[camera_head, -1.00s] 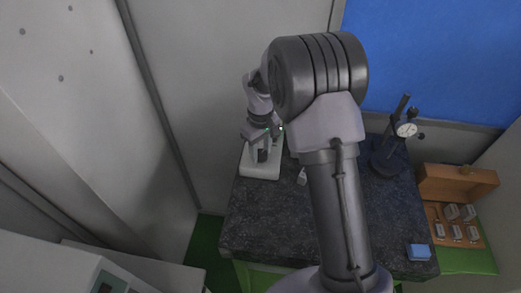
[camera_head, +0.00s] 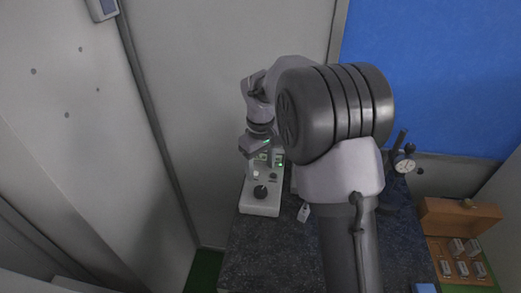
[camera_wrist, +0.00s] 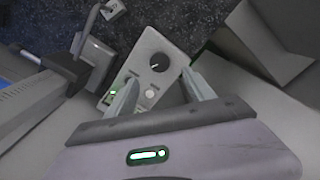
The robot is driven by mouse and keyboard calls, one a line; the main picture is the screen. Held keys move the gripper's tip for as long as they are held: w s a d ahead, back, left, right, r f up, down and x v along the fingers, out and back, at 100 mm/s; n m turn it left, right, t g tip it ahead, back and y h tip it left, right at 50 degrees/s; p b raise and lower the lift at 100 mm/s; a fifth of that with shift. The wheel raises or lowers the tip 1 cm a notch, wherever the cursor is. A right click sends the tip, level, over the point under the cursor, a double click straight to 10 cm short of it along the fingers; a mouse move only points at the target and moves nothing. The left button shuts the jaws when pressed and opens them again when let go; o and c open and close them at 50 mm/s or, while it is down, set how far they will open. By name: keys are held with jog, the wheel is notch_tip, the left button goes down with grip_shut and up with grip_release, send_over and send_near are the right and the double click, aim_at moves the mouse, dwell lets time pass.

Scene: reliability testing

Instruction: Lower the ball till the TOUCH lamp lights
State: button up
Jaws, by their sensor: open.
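The tester's pale control panel (camera_wrist: 165,48) has a black knob (camera_wrist: 160,62), a small white round button or lamp (camera_wrist: 152,92) and a green-lit display (camera_wrist: 112,93). Its lettering is too small to read, so I cannot tell which part is the TOUCH lamp. In the head view its white base (camera_head: 261,208) stands at the left of the table, the black knob (camera_head: 260,191) at the front. My gripper (camera_wrist: 161,78) is open and empty, its fingertips apart over the panel near the knob and button. I cannot make out the ball.
The dark granite table (camera_head: 265,250) carries a small white tag (camera_head: 304,212) right of the tester. A dial gauge stand (camera_head: 403,165) stands at the back right. A wooden case (camera_head: 460,217) with several blocks lies further right. My arm hides the table's middle.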

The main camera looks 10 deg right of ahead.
notch_tip(320, 180, up, 8)
jog(key=shift+p, duration=0.4)
jog(key=shift+f, duration=0.1)
dwell(1.1)
